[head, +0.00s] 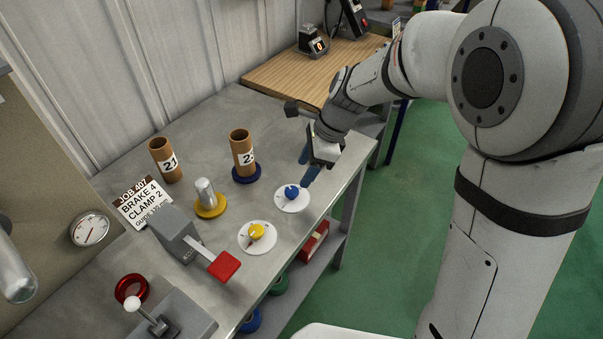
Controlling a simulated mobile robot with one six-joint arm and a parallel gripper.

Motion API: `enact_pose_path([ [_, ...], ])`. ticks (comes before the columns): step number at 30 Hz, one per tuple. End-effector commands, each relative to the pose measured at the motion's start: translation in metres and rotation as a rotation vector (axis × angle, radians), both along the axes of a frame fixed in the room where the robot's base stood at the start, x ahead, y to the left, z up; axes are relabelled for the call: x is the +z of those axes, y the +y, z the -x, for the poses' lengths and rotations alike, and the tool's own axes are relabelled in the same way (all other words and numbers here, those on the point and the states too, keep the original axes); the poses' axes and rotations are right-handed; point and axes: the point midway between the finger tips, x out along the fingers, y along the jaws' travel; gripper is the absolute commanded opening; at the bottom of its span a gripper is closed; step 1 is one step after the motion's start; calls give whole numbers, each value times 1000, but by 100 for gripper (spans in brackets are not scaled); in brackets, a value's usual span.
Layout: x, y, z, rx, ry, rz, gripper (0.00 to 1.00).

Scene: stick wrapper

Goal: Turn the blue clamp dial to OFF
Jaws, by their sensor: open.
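The blue clamp dial (291,192) sits on a white round plate (293,203) near the front edge of the grey bench. The markings around it are too small to read. My gripper (308,168) hangs just above and to the right of the blue dial, pointing down. Its blue-tipped fingers are apart with nothing between them. It appears close to the dial but I cannot tell whether it touches.
A yellow dial (256,231) on a white plate stands left of the blue one. A red-handled lever (223,265), a metal cylinder (205,192), cardboard tubes (242,152) (165,160) and a job sign (143,203) stand nearby. Bench surface (215,115) behind the tubes is clear.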

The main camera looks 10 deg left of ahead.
Motion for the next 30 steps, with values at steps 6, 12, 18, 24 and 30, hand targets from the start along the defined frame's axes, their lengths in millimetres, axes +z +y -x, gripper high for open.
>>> enact_pose_path([
  [6, 2, -1, 0, -1, -1, 0, 54],
  [12, 3, 3, 2, 107, -35, 27, 54],
  [18, 6, 22, 9, 692, -207, 161, 54],
  [24, 8, 35, 8, 1129, -309, 255, 54],
  [30, -10, 36, 7, 1194, -318, 269, 54],
])
